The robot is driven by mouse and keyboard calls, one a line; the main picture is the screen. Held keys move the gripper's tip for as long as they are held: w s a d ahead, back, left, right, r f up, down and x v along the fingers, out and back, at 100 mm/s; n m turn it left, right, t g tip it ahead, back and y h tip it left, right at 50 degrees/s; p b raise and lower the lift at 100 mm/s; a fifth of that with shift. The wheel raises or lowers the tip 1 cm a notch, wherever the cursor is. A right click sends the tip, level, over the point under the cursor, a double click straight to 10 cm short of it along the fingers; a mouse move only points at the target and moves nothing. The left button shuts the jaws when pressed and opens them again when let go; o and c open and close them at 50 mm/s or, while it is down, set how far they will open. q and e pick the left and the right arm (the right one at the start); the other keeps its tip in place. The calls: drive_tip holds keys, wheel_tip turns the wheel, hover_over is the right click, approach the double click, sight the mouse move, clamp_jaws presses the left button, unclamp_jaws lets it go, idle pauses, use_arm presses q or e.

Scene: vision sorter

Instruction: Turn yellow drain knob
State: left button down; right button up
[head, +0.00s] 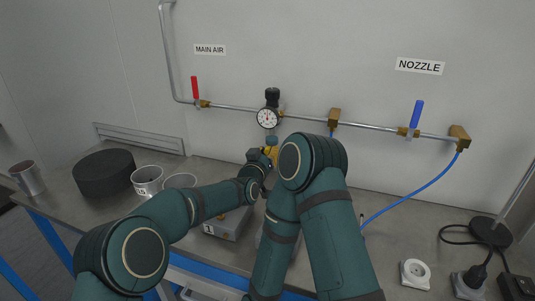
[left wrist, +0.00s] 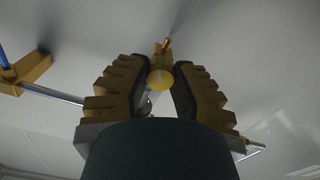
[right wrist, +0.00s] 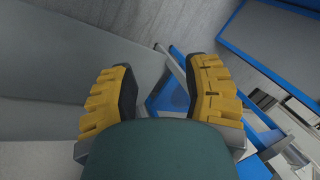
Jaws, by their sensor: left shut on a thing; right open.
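The yellow drain knob (left wrist: 160,79) shows as a small round yellow end between the fingers in the left wrist view. My left gripper (left wrist: 158,85) is shut on it, with a pad on each side. In the head view my left gripper (head: 271,153) is below the round gauge (head: 267,118), close to the wall, and the knob itself is hidden or too small to tell apart. My right gripper (right wrist: 160,92) is open and empty in the right wrist view. In the head view my right arm hides it.
A pipe (head: 235,107) runs along the wall with a red lever (head: 195,88), a blue lever (head: 417,114) and brass fittings. A blue hose (head: 410,194) hangs at right. Cups, a black round block (head: 103,173) and a grey box (head: 228,223) stand on the bench.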

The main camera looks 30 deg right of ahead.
use_arm(q)
drive_tip(key=shift+r+n, duration=0.15)
drive_tip(key=shift+n, duration=0.45)
drive_tip(key=c, duration=0.7)
unclamp_jaws()
drive_tip(key=shift+s+a, duration=0.1)
drive_tip(key=shift+a, duration=0.05)
drive_tip(key=v, duration=1.1)
drive_tip(key=shift+s+a, duration=0.2)
drive_tip(key=shift+a, duration=0.05)
